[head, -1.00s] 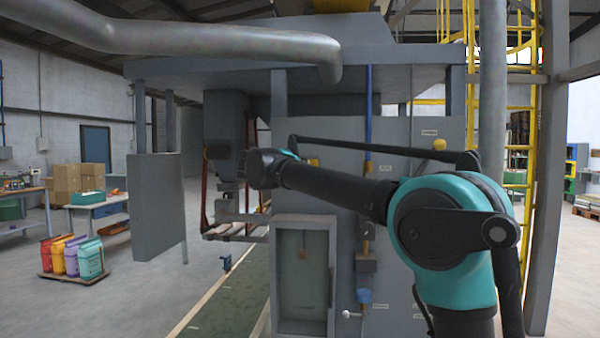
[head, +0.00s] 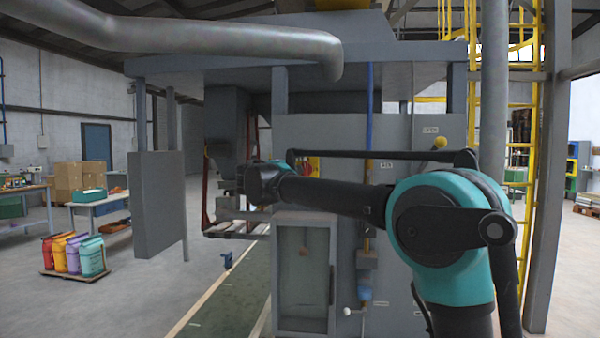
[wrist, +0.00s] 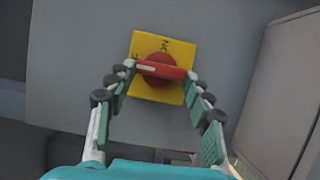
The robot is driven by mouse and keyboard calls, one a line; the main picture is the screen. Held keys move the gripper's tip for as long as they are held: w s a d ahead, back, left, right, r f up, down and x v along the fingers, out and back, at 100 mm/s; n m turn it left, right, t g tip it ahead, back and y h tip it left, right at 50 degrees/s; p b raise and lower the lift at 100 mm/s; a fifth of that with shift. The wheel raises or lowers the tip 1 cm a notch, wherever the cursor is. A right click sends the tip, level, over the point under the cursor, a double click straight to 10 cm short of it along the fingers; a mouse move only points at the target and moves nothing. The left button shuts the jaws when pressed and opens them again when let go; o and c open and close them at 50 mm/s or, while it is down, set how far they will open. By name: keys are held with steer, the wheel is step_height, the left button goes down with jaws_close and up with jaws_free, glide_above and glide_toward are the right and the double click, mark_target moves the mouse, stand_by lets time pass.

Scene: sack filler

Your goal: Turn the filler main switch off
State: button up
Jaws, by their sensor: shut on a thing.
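The main switch is a red rotary knob (wrist: 160,83) with a bar handle (wrist: 168,71) on a square yellow plate (wrist: 150,43). In the wrist view the handle lies nearly level, its right end slightly lower, with a pale mark near its left end. Dark markings show at the plate's top and left edge. My gripper (wrist: 161,70) is shut on the handle, one fingertip at each end. In the head view a bit of the yellow plate (head: 314,167) shows behind my arm; my fingers are not clear there.
The grey machine cabinet (head: 400,135) stands ahead, with a yellow knob (head: 440,143) and a blue knob (head: 365,293). A hanging grey panel (head: 158,205) is at left. A grey wall (wrist: 285,85) rises right of the switch in the wrist view.

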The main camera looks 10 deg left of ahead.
steer(key=o, duration=1.1)
steer(key=shift+o, duration=0.2)
steer(key=v, duration=1.2)
steer(key=shift+f, duration=0.1)
